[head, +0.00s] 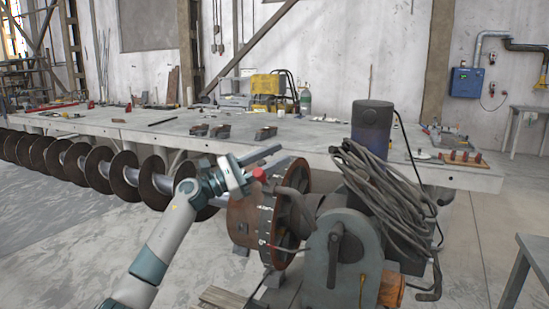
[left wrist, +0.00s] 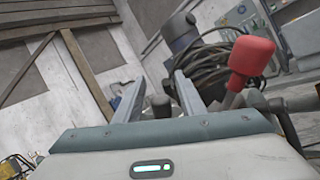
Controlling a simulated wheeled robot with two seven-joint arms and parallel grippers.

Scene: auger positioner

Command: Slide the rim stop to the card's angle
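A large brown drum (head: 243,222) carries a dark rim band with white angle marks (head: 264,225). The rim stop's red knob (head: 260,174) sits at the upper part of the rim. The red knob also shows large in the left wrist view (left wrist: 251,56), to the right of my fingers. My left gripper (head: 264,155) is just above and beside the knob, its fingers pointing right. In the left wrist view my left gripper (left wrist: 156,88) has its fingers apart, with the knob outside them. I cannot make out the angle card. My right gripper is out of view.
A grey machine housing (head: 343,262) with a lever, a dark motor (head: 371,125) and coiled cables (head: 385,195) stand right of the drum. A long auger (head: 95,165) runs left. A long workbench (head: 200,125) with tools stands behind.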

